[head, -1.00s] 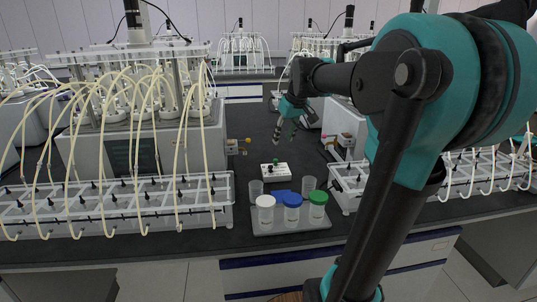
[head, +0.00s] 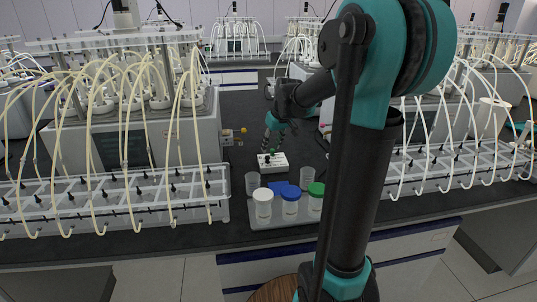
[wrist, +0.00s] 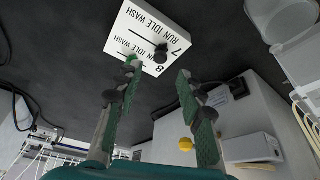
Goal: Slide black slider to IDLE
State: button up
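A white switch box (head: 272,162) lies on the dark bench, just below my gripper (head: 270,138) in the head view. In the wrist view the box (wrist: 148,22) shows upside-down, with two rows marked RUN IDLE WASH, numbered 7 and 8. The black slider (wrist: 161,55) stands at the RUN end of its slot. A green slider knob (wrist: 132,57) stands by the other row, close to my left fingertip. My gripper (wrist: 157,71) is open and empty, its fingertips on either side of the black slider in the picture. Whether either finger touches the box cannot be told.
A tray (head: 290,222) with white-, blue- and green-capped jars and clear cups stands in front of the box. A tube-covered reactor with a rack (head: 120,202) stands left, another right. A yellow knob (wrist: 186,144) shows in the wrist view.

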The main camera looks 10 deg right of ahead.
aim_at(268, 158)
jog(key=shift+x, duration=2.75)
jog(key=shift+c, duration=0.2)
grip_shut()
